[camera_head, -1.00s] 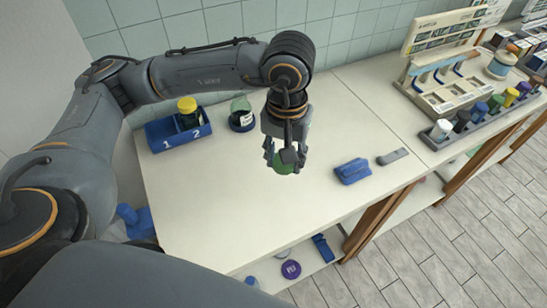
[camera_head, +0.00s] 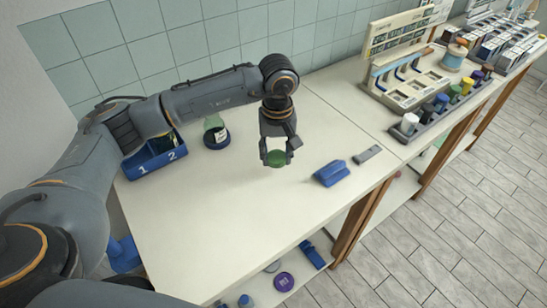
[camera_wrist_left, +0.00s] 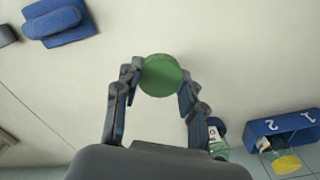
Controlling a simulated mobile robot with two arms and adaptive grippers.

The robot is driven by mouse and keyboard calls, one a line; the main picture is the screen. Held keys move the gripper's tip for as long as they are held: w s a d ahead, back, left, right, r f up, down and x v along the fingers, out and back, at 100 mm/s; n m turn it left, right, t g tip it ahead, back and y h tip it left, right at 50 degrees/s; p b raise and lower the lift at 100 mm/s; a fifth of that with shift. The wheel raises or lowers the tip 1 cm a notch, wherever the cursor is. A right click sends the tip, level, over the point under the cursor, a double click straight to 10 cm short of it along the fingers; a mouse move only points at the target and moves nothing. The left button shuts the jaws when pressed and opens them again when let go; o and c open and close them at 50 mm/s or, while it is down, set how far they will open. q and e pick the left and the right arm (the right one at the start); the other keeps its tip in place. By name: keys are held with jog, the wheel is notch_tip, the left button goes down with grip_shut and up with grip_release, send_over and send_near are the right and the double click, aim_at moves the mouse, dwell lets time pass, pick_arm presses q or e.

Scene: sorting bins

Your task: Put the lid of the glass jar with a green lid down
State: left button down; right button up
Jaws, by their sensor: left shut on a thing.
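My left gripper (camera_head: 276,157) is shut on the round green lid (camera_head: 277,159) over the pale worktop. The lid also shows between the fingers in the left wrist view (camera_wrist_left: 161,76). I cannot tell whether it touches the worktop. The glass jar (camera_head: 213,124), without a lid on top, stands in a dark blue round holder (camera_head: 217,140) behind and left of the gripper. In the left wrist view the jar (camera_wrist_left: 219,147) is partly hidden by the gripper. My right gripper is not in view.
A blue bin marked 1 and 2 (camera_head: 157,167) stands left of the jar; a yellow-lidded jar (camera_wrist_left: 286,164) is in it. A blue block-like object (camera_head: 331,174) and a grey bar (camera_head: 367,154) lie to the right. The worktop in front of the gripper is clear.

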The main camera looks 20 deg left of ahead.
aim_at(274, 171)
pick_arm(q)
jog(key=shift+w+a+f, duration=0.3)
jog(key=shift+a+f, duration=0.05)
jog(key=shift+f, duration=0.2)
jog(key=f, duration=0.1)
jog(key=f+p, duration=0.2)
jog(key=shift+w+a, duration=0.15)
jog(key=shift+a, duration=0.1)
jog(key=shift+f, duration=0.4)
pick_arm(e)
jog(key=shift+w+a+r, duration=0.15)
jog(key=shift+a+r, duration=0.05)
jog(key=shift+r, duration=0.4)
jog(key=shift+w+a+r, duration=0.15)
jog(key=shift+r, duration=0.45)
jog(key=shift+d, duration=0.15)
